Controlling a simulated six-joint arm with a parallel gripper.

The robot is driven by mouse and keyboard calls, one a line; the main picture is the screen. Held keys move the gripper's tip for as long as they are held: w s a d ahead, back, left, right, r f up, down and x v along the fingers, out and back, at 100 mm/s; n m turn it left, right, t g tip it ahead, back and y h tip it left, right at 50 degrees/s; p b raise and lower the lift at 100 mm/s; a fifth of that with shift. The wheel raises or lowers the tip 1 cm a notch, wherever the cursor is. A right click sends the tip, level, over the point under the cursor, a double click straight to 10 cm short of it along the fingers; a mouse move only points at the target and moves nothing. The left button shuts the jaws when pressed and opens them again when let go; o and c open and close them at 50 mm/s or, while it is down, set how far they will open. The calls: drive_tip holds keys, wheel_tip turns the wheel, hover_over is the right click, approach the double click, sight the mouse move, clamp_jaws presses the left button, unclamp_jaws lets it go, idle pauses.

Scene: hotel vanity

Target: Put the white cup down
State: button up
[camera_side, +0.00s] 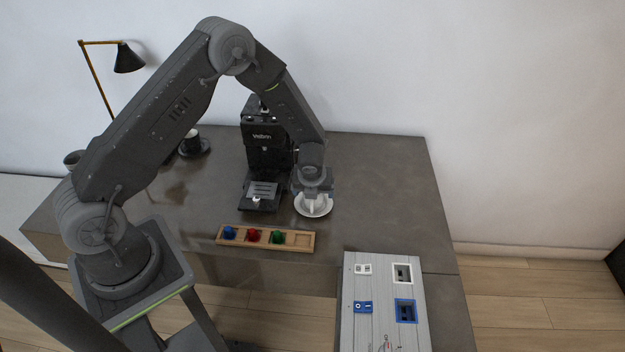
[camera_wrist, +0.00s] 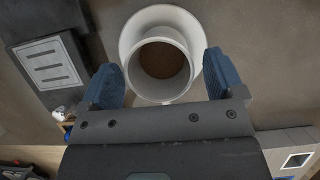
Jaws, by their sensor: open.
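The white cup (camera_wrist: 135,72) stands over a white saucer (camera_wrist: 128,33) in the wrist view, seen from above with a brown round surface inside it. My gripper (camera_wrist: 163,80) is open. Its blue-padded fingers are on the left and right of the cup, with a visible gap on each side. In the side view my gripper (camera_side: 314,187) points down at the saucer (camera_side: 313,213), to the right of the coffee machine. There the cup is largely hidden by my gripper and hard to separate from the saucer.
A black coffee machine (camera_side: 265,135) with a drip tray (camera_side: 262,189) stands close on the left. A wooden holder (camera_side: 308,241) with blue, red and green capsules lies in front. A grey switch panel (camera_side: 375,320) is at front right. The table's right part (camera_side: 385,185) is clear.

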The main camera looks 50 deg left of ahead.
sight(312, 201)
drive_tip(key=v, duration=1)
drive_tip(key=s+d+r+n+t, duration=0.1)
drive_tip(key=s+r+n, duration=0.3)
drive_tip(key=r+n, duration=0.4)
drive_tip(key=s+d+r+n, duration=0.1)
drive_tip(key=s+r+n, duration=0.35)
drive_tip(key=r, duration=0.45)
drive_tip(key=s+d+r+n+h, duration=0.1)
drive_tip(key=s+d+r+n, duration=0.1)
drive_tip(key=s+r+n, duration=0.2)
drive_tip(key=s+d+r+n+t+h, duration=0.1)
drive_tip(key=s+d+r+n+h, duration=0.1)
drive_tip(key=s+n, duration=0.8)
drive_tip(key=shift+v, duration=1.05)
drive_tip(key=shift+s+d+n, duration=0.1)
drive_tip(key=shift+n, duration=0.15)
